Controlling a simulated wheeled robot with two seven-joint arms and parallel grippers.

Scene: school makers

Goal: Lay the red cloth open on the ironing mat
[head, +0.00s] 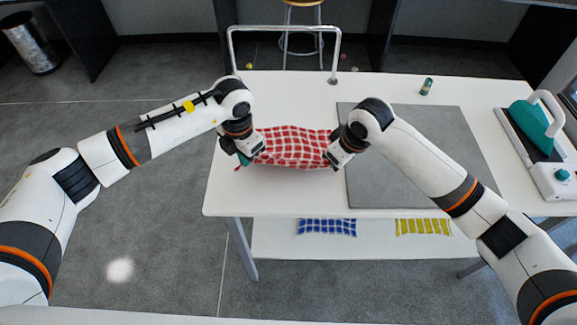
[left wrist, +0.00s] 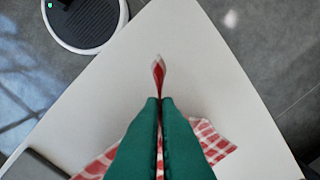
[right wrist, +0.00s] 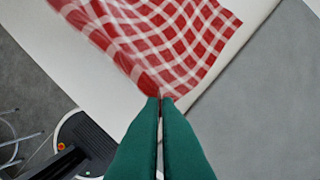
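The red and white checked cloth (head: 292,146) hangs between my two grippers, over the white table and left of the mat. My left gripper (head: 243,160) is shut on one corner; a small tip pokes out between its fingers (left wrist: 159,98) in the left wrist view. My right gripper (head: 332,163) is shut on another corner at the mat's left edge. In the right wrist view the cloth (right wrist: 165,35) spreads out from the closed fingers (right wrist: 161,98). The grey ironing mat (head: 445,125) lies flat and bare, partly hidden by my right arm.
A teal and white iron (head: 530,127) stands on its base at the table's right end. A small green can (head: 427,86) is behind the mat. Blue (head: 327,227) and yellow (head: 423,227) checked cloths lie on the lower shelf.

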